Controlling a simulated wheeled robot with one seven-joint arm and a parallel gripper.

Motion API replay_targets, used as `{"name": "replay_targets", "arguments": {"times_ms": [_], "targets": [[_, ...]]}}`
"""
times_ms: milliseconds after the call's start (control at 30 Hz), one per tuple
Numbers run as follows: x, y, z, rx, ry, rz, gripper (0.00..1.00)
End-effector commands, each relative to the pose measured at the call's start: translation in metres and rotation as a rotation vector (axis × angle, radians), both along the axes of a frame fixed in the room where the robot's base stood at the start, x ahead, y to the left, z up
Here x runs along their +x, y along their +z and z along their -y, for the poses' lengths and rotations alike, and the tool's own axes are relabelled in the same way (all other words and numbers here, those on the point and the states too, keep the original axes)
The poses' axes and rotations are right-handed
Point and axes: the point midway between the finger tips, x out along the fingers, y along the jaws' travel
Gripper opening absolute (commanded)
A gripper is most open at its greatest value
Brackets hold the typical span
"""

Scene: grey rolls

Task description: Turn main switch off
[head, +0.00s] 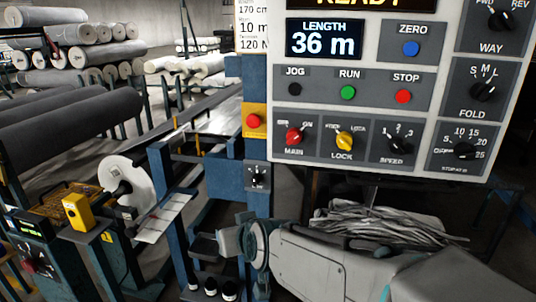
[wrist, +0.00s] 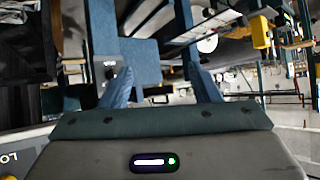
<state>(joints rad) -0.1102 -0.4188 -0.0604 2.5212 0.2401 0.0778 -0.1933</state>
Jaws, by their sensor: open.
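The main switch (head: 294,136) is a red rotary knob at the lower left of the white control panel (head: 375,168) in the head view. OFF and ON marks stand above it and MAIN below. Its handle looks tilted, but it is too small to tell surely which mark it points at. The display reads READY above LENGTH 36 m. My arm lies low in front of the panel, below and apart from the switch. My gripper (wrist: 160,70) is open and empty in the wrist view, fingers spread. The main switch cannot be made out in the wrist view.
The yellow LOCK knob (head: 344,141) and black SPEED knob (head: 396,146) stand right of the main switch. A red button (head: 253,121) on a yellow box and a small black rotary switch (head: 257,179) are on the blue post at left. Grey rolls (head: 70,125) fill the far left.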

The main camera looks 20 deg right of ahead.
Motion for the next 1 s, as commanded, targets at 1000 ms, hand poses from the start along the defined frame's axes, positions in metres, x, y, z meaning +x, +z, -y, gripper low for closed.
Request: {"name": "replay_targets", "arguments": {"times_ms": [1000], "targets": [[0.014,0.079,0.11,-0.345,-0.622,0.961,0.56]]}}
